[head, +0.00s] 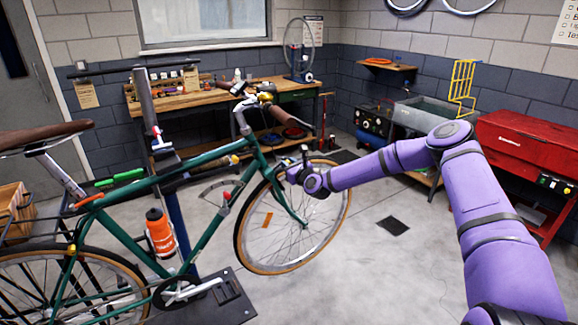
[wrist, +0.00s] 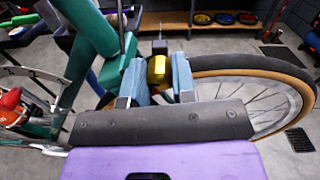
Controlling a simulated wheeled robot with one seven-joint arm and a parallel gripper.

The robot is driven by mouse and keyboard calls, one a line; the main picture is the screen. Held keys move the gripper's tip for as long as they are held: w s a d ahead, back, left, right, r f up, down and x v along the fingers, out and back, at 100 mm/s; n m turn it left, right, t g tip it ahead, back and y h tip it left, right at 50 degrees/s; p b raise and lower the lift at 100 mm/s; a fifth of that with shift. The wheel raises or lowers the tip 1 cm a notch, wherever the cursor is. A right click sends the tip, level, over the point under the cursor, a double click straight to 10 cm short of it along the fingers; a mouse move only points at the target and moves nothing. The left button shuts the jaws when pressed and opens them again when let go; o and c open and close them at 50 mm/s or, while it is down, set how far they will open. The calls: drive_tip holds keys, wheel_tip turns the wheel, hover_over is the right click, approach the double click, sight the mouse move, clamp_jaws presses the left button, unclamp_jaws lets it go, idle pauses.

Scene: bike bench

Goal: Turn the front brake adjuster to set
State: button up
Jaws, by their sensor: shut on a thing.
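The front brake adjuster shows in the wrist view as a gold-yellow knob (wrist: 157,69) at the fork crown, just beside the front tyre. My gripper (wrist: 158,82) is shut on it, with one blue finger on each side of the knob. In the head view my gripper (head: 297,170) reaches the top of the front wheel from the right. The adjuster itself cannot be made out there. The green bike (head: 190,172) stands upright in a repair stand. Any mark showing the adjuster's setting is not visible.
The front wheel (head: 256,252) and its tyre lie close to my gripper, as does the green fork and frame tube (wrist: 92,30). A wooden workbench (head: 215,95) stands behind. A red cabinet (head: 520,145) is at the right. The floor right of the wheel is mostly clear.

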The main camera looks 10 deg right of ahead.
drive_tip(key=n, duration=0.5)
drive_tip(key=shift+n, duration=0.4)
drive_tip(key=n, duration=0.5)
drive_tip(key=shift+a, duration=0.1)
drive_tip(key=n, duration=0.6)
drive_tip(key=shift+f, duration=0.1)
drive_tip(key=n, duration=1)
drive_tip(key=shift+n, duration=0.4)
drive_tip(key=n, duration=0.6)
drive_tip(key=shift+f, duration=0.1)
drive_tip(key=n, duration=0.5)
drive_tip(key=shift+n, duration=0.4)
drive_tip(key=n, duration=0.5)
drive_tip(key=shift+d, duration=0.2)
